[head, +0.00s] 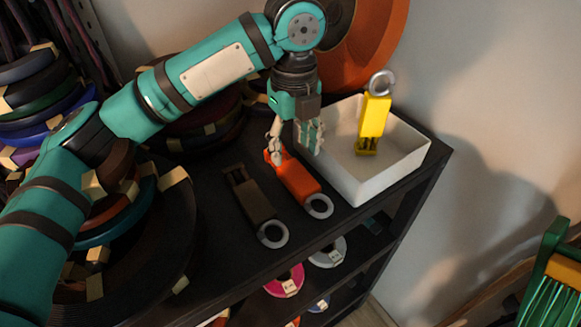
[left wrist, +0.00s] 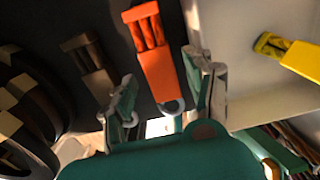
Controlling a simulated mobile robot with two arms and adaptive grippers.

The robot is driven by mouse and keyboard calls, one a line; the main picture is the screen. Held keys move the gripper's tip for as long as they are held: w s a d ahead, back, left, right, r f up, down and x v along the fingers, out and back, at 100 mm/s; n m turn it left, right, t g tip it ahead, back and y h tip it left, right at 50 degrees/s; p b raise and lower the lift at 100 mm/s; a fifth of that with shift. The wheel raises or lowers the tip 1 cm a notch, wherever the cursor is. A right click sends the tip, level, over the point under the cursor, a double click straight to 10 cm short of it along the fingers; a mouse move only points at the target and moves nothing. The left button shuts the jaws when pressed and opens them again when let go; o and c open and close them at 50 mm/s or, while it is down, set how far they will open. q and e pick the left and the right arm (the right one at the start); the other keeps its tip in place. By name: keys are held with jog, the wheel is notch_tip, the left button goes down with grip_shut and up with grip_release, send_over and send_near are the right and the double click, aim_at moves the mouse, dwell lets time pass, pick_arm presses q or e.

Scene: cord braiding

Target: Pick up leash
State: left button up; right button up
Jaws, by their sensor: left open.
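An orange leash (head: 297,181) with a grey ring lies on the dark shelf top (head: 215,235). A brown leash (head: 254,203) with a ring lies to its left. A yellow leash (head: 373,116) with a ring is in the white bin (head: 352,186), leaning up over its back wall. My left gripper (head: 297,154) is open at the far end of the orange leash, beside the bin. In the left wrist view the orange leash (left wrist: 157,66) shows between the spread fingers (left wrist: 162,84). I cannot tell whether they touch it. My right gripper is not in view.
Stacked dark cord coils (head: 135,235) crowd the shelf's left side. A large orange disc (head: 375,45) stands behind the bin. Pink and grey spools (head: 286,280) sit on the shelf below. A green frame with strands (head: 550,285) stands at lower right.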

aim_at(291, 166)
pick_arm(q)
jog(key=shift+s+f, duration=0.1)
jog(key=shift+f, duration=0.35)
jog(key=f, duration=0.1)
jog(key=f+p, duration=0.1)
jog(key=f, duration=0.1)
jog(key=f+p, duration=0.1)
jog(key=shift+a+f, duration=0.3)
jog(key=shift+f, duration=0.1)
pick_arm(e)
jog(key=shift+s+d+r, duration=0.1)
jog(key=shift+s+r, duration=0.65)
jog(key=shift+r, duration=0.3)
pick_arm(q)
jog(key=c, duration=1)
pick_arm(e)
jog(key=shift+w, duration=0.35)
